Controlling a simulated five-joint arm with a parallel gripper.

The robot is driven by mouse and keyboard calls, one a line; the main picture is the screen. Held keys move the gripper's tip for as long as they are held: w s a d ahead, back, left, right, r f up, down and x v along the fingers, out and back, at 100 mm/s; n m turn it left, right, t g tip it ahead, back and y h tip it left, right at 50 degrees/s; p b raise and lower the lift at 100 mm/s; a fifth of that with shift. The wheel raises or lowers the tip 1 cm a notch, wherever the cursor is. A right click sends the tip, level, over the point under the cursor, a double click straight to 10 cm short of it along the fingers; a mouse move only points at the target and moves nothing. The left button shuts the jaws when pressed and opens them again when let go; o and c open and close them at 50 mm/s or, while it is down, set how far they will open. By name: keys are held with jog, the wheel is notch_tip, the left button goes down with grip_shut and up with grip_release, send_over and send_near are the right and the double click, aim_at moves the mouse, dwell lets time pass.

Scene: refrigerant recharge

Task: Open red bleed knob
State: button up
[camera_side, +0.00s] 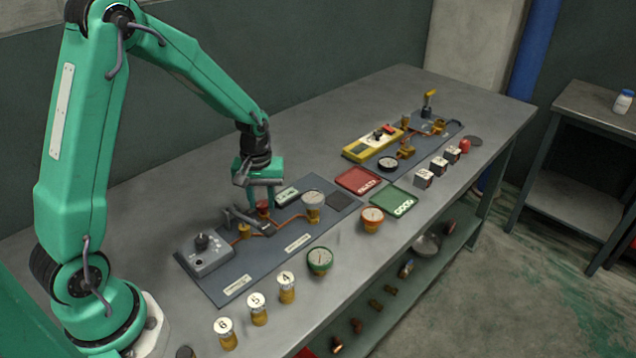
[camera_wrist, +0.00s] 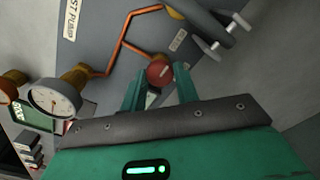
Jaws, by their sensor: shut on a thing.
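The red bleed knob (camera_wrist: 159,71) shows between my two green fingertips in the wrist view. In the side view the knob (camera_side: 262,205) sits low between the fingers, above a brass fitting on the dark panel (camera_side: 219,282). My gripper (camera_side: 263,199) points down over it and is shut on the knob; in the wrist view the gripper (camera_wrist: 160,80) has one finger on each side of it. The fingers partly hide the knob's sides. Whether the knob has turned cannot be told.
A copper pipe (camera_wrist: 122,40) runs near the knob. A gauge (camera_wrist: 55,98) and a grey lever (camera_wrist: 215,22) stand close by. A grey control box (camera_side: 204,252) is at the panel's left. Red (camera_side: 358,180) and green (camera_side: 394,201) trays lie to the right.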

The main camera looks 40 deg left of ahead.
aim_at(262, 203)
jog(key=shift+r, duration=0.1)
dwell(0.4)
jog(key=o, duration=1)
jog(key=shift+c, duration=0.2)
jog(key=shift+r, duration=3.9)
